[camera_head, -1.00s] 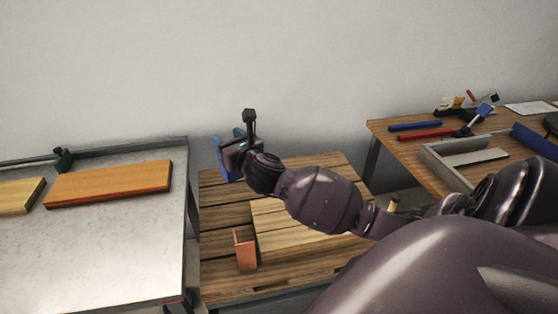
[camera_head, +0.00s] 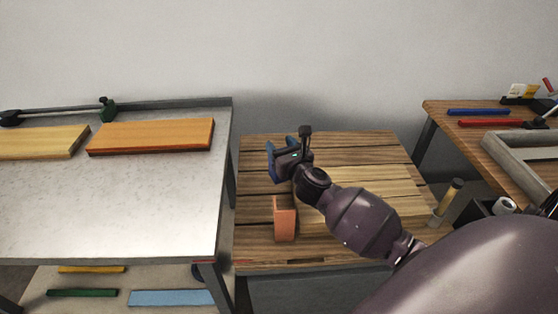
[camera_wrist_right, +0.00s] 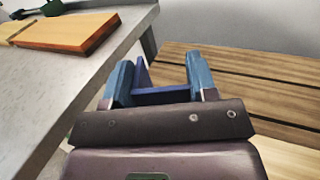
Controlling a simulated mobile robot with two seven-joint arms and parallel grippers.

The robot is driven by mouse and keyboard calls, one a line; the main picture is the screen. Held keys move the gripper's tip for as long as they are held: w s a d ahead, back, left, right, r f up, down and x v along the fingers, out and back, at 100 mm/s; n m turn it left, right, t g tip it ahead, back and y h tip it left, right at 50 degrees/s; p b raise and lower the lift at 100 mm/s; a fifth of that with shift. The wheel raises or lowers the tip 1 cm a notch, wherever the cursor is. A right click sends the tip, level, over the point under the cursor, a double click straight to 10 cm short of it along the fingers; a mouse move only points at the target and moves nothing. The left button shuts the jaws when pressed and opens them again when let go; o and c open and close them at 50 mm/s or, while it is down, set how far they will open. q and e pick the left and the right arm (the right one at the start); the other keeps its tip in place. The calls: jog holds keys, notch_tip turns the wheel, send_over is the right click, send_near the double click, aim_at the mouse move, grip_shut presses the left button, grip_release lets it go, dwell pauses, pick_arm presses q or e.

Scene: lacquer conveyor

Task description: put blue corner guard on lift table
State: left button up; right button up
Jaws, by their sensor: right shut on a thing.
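My right gripper (camera_head: 281,163) is shut on the blue corner guard (camera_wrist_right: 162,96), a dark blue angled piece between its fingers in the right wrist view. In the head view the guard shows only as a small blue shape at the gripper's tip. The gripper is over the far left part of the lift table (camera_head: 256,222), a low slatted wooden top. I cannot tell whether the guard touches the slats. An orange corner guard (camera_head: 284,218) stands on the lift table beside a pale wooden board (camera_head: 400,185). My left gripper is not in view.
A grey metal table (camera_head: 110,200) with an orange board (camera_head: 155,136) and a yellow board (camera_head: 45,142) stands at the left, above a lower shelf. A wooden workbench (camera_head: 470,138) with blue and red bars is at the right. The lift table's back left is bare.

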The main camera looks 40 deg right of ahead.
notch_tip(320, 180, down, 4)
jog(key=shift+f+b, duration=0.15)
jog(key=shift+b, duration=0.85)
jog(key=o, duration=1.2)
jog(key=shift+o, duration=0.2)
